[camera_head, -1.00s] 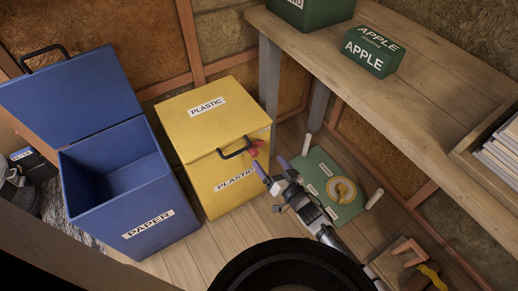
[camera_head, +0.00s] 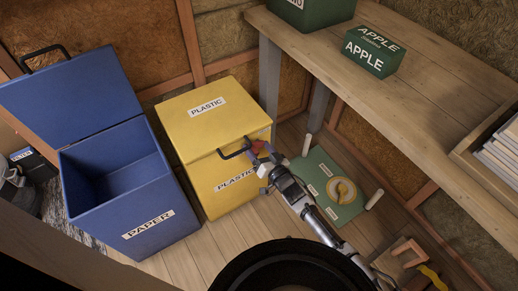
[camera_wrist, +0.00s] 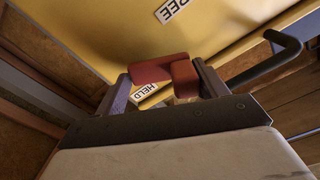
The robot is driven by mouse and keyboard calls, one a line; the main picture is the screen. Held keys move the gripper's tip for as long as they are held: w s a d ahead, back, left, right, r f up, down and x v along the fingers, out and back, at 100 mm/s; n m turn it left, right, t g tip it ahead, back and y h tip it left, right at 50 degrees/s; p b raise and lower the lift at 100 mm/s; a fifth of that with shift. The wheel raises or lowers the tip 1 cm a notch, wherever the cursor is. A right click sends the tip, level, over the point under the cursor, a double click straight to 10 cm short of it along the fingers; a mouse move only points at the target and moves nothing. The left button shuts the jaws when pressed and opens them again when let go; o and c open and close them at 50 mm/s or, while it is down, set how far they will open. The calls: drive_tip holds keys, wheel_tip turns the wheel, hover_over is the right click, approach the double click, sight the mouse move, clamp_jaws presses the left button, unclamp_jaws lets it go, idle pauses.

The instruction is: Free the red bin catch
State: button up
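The red catch (camera_head: 257,146) is on the front of the yellow plastic bin (camera_head: 213,188), just right of its black handle (camera_head: 236,152). In the wrist view the red catch (camera_wrist: 160,71) looks like a bent block with a bar and a short leg. My gripper (camera_head: 261,157) is at the catch. The wrist view shows the gripper's fingers (camera_wrist: 163,85) apart, one on either side of the catch; the leg is close to the right finger, and I cannot tell if they touch. A HELD label (camera_wrist: 147,91) shows between the fingers, and a label ending in "REE" (camera_wrist: 171,10) is above.
An open blue paper bin (camera_head: 130,205) stands left of the yellow bin. A wooden bench (camera_head: 430,75) is at the right.

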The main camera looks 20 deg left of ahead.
drive_tip(key=c, duration=0.5)
drive_tip(key=shift+s+f+n+b, duration=0.1)
drive_tip(key=shift+f+n+b, duration=0.25)
drive_tip(key=shift+n, duration=0.45)
drive_tip(key=n, duration=0.3)
drive_tip(key=shift+s+a+f+n+b, duration=0.1)
drive_tip(key=shift+f+n+b, duration=0.1)
drive_tip(key=shift+n+b, duration=0.15)
drive_tip(key=o, duration=1)
drive_tip(key=shift+c, duration=0.2)
drive_tip(key=v, duration=1.3)
drive_tip(key=shift+s+d, duration=0.25)
drive_tip(key=shift+d, duration=0.05)
drive_tip(key=shift+r+p, duration=0.1)
drive_tip(key=shift+p, duration=0.2)
